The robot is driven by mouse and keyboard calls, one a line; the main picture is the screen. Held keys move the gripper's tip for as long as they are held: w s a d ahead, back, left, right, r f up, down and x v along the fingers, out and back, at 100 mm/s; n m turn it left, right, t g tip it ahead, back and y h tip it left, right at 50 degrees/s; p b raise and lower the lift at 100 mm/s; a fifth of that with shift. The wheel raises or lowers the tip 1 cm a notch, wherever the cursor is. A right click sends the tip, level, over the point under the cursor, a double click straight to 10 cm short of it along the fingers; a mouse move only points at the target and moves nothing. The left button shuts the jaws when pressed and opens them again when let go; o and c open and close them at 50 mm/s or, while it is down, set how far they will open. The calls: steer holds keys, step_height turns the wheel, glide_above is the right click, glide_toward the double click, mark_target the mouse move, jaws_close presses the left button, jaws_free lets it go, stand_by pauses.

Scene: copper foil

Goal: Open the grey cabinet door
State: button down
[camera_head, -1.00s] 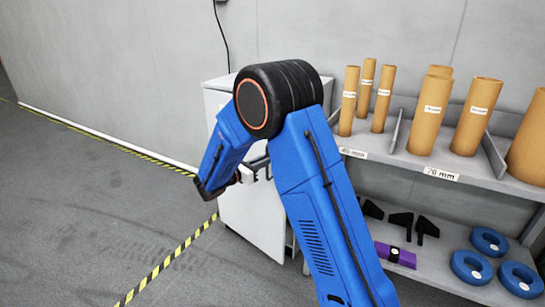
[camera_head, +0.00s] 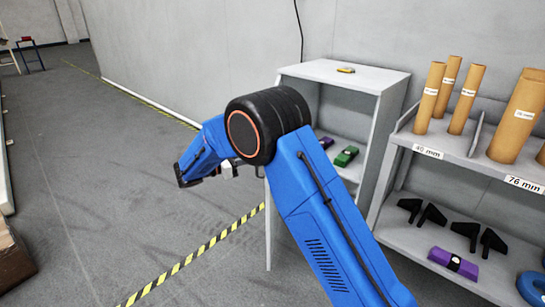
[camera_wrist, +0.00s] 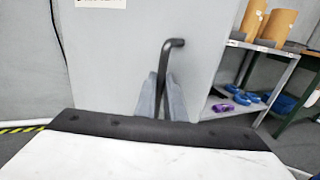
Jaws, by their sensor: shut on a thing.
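The grey cabinet (camera_head: 383,125) stands against the wall in the head view, its front open and its shelves showing. Its door (camera_head: 268,232) is swung out toward me and seen nearly edge-on, partly behind my arm. In the wrist view the door (camera_wrist: 108,62) is a flat grey panel with a bent black bar handle (camera_wrist: 174,43). My gripper (camera_wrist: 160,82) has its two grey fingers on either side of the handle's bar, shut on it. In the head view my gripper (camera_head: 228,170) is small and partly hidden by my wrist.
Inside the cabinet are a green item (camera_head: 346,156) and a purple item (camera_head: 326,142); a yellow item (camera_head: 346,70) lies on top. A shelf rack (camera_head: 455,150) with cardboard tubes stands close on the right. A yellow-black floor line (camera_head: 200,252) crosses open floor to the left.

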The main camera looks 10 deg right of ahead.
steer(key=shift+m+g+h, duration=0.4)
steer(key=shift+m+g, duration=0.2)
steer(key=shift+g, duration=0.3)
steer(key=shift+w+a, duration=0.3)
steer(key=shift+a, duration=0.45)
steer(key=shift+w+a, duration=0.3)
steer(key=shift+a, duration=0.45)
steer(key=shift+w+a, duration=0.3)
steer(key=shift+a, duration=0.45)
steer(key=c, duration=2.1)
jaws_free()
steer(key=shift+v, duration=3.65)
